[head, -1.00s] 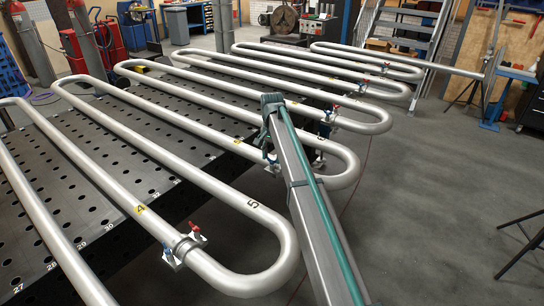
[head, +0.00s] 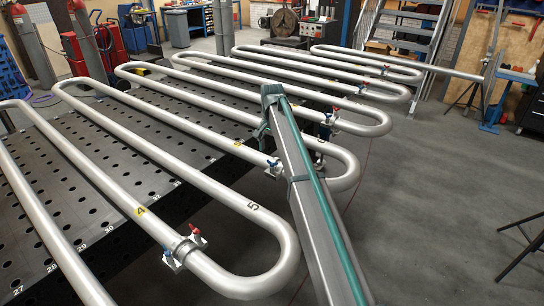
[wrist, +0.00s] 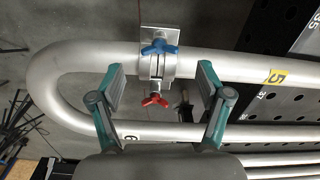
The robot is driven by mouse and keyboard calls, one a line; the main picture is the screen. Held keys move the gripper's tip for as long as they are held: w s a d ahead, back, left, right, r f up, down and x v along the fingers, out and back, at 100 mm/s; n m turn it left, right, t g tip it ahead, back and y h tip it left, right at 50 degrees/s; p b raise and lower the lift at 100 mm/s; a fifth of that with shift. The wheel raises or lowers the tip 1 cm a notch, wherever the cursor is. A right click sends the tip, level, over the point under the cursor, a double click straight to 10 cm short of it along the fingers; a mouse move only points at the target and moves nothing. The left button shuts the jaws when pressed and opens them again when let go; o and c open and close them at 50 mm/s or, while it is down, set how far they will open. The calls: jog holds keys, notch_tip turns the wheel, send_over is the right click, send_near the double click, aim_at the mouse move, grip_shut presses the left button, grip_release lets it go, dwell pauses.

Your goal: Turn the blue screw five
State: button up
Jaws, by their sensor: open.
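Blue screw five (wrist: 159,47) is a blue wing-shaped knob on a clamp (wrist: 157,66) around the silver pipe, near the yellow 5 label (wrist: 277,76). It also shows in the head view (head: 273,163), just left of my arm. A red wing screw (wrist: 154,99) sits on the opposite side of the clamp. My gripper (wrist: 160,80) is open and empty, with one finger on each side of the clamp in the picture. The blue screw lies beyond the fingertips' line, apart from both. In the head view my gripper (head: 267,118) is partly hidden by the arm.
Silver serpentine pipes (head: 200,185) run over a dark perforated table (head: 100,190). Another clamp with blue and red screws (head: 184,248) stands at the near bend. More clamps sit on farther bends. The floor to the right (head: 440,190) is mostly clear.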

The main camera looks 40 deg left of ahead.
notch_tip(320, 180, up, 8)
dwell(0.4)
dwell(0.3)
